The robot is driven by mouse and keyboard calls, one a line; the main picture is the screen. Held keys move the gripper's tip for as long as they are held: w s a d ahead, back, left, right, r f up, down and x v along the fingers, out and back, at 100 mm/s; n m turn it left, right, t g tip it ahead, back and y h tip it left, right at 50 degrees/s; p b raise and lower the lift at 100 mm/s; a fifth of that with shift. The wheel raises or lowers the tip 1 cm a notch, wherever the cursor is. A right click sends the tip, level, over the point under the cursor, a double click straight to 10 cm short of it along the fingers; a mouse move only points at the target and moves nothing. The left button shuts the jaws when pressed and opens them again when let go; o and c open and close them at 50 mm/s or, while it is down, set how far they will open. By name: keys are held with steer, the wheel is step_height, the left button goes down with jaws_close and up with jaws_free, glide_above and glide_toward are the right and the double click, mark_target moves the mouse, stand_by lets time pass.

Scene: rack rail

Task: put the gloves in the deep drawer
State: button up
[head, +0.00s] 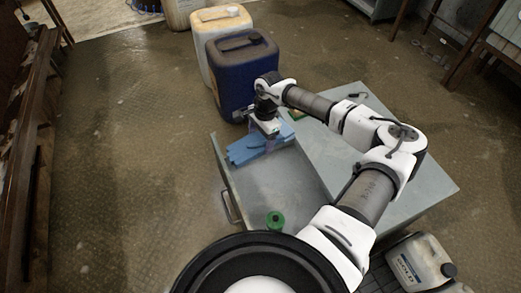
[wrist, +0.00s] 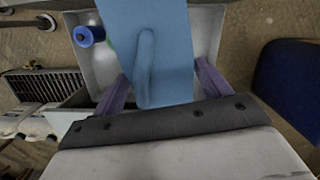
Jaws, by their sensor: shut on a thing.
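The blue gloves (head: 248,148) are in my gripper (head: 268,132), over the far end of a pulled-out grey drawer (head: 262,182). In the wrist view the gloves (wrist: 170,45) fill the space between the two purple fingers of my gripper (wrist: 162,80), which is shut on them. The drawer (wrist: 205,30) shows behind the gloves there. I cannot tell whether the gloves touch the drawer's floor or rim. A small green item (head: 275,219) is at the drawer's near end. A round blue-ended item (wrist: 88,36) shows in the drawer in the wrist view.
The grey cabinet top (head: 350,160) lies right of the drawer, under my arm. A dark blue canister (head: 240,78) stands close behind the drawer, with a cream canister (head: 208,40) behind it. A white canister (head: 418,262) stands at the lower right. Floor at left is clear.

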steer(key=w+f+m+t+b, duration=0.1)
steer(key=f+m+b, duration=0.5)
steer(key=f+b, duration=0.5)
steer(key=w+f+m+b, duration=0.1)
steer(key=f+m+b, duration=0.5)
steer(key=f+b, duration=0.6)
steer(key=w+f+m+t+b, duration=0.1)
steer(key=w+f+m+b, duration=0.1)
steer(key=f+m+b, duration=0.5)
step_height(320, 180, down, 9)
steer(key=shift+r+t+h+b, duration=0.1)
steer(key=shift+t+h+b, duration=0.2)
steer(key=shift+b, duration=2.35)
steer(key=o, duration=1.1)
steer(key=shift+s, duration=0.1)
steer(key=shift+r, duration=0.1)
step_height(320, 180, up, 16)
steer(key=p, duration=1.2)
